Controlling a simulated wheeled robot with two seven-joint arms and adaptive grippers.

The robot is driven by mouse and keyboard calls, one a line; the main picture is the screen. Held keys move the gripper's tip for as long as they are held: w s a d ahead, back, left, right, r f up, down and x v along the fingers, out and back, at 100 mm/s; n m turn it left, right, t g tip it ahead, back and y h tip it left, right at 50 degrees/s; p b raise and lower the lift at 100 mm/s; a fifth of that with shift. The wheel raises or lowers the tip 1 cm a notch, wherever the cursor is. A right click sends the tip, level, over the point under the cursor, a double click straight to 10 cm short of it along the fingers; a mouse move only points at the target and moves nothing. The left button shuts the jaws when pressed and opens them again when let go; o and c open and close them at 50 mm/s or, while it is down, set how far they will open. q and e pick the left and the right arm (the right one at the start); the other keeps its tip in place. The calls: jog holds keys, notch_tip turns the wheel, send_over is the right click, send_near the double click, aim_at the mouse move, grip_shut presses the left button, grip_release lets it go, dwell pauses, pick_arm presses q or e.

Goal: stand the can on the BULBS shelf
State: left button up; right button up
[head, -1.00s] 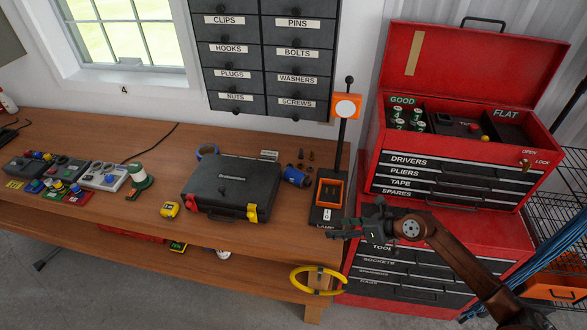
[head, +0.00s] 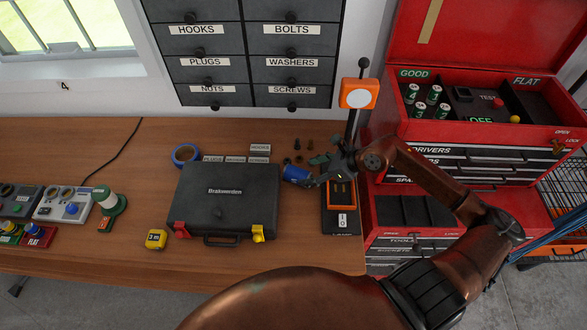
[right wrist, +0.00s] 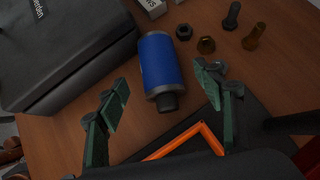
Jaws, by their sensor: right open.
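A blue can (head: 297,174) with a dark narrow end lies on its side on the wooden bench, just right of the black case. In the right wrist view the can (right wrist: 160,62) lies ahead, between the lines of the two fingers, its dark end toward me. My right gripper (head: 318,171) is open and empty beside the can. In the right wrist view its green-tipped fingers (right wrist: 163,83) are spread wide, one on each side of the can's near end, with gaps. No shelf labelled BULBS is in view. My left gripper is not in view.
The black case (head: 223,200) stands close left of the can. A lamp stand (head: 341,220) with an orange frame and upright post is close right. Loose bolts and nuts (right wrist: 206,45) lie behind. The red tool chest (head: 460,150) is farther right. Bench front is mostly clear.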

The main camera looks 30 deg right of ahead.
aim_at(304, 173)
jog(key=x, duration=0.3)
jog(key=shift+w+f, duration=0.15)
jog(key=x, duration=0.3)
jog(key=shift+a+f, duration=0.1)
jog(key=shift+f, duration=0.2)
jog(key=c, duration=0.9)
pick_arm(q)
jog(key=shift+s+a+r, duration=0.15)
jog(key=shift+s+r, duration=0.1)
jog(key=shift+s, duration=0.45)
pick_arm(e)
jog(key=shift+r, duration=0.1)
jog(key=c, duration=0.7)
jog(key=shift+o, duration=0.2)
